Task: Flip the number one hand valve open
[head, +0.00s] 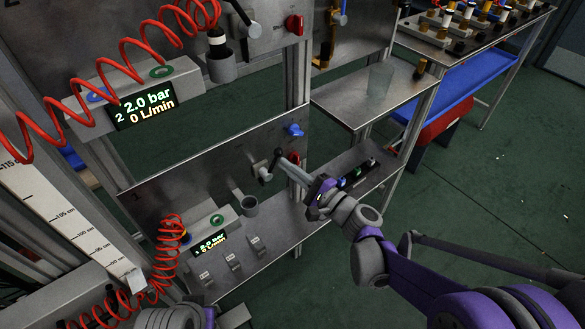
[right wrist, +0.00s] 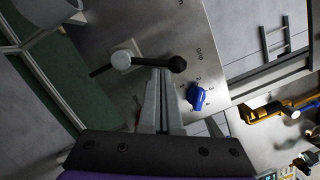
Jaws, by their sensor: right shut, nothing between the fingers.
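The number one hand valve (head: 261,169) sits on the lower steel panel (head: 190,178), which is marked 1. In the right wrist view it has a pale hub (right wrist: 121,60) and a dark lever with a round black knob (right wrist: 177,64). My right gripper (head: 283,160) is shut and empty, with its tips close to the knob. In the right wrist view its fingers (right wrist: 160,80) end right at the lever beside the knob; whether they touch I cannot tell. My left gripper is out of view.
A red coiled hose (head: 168,240) hangs left.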

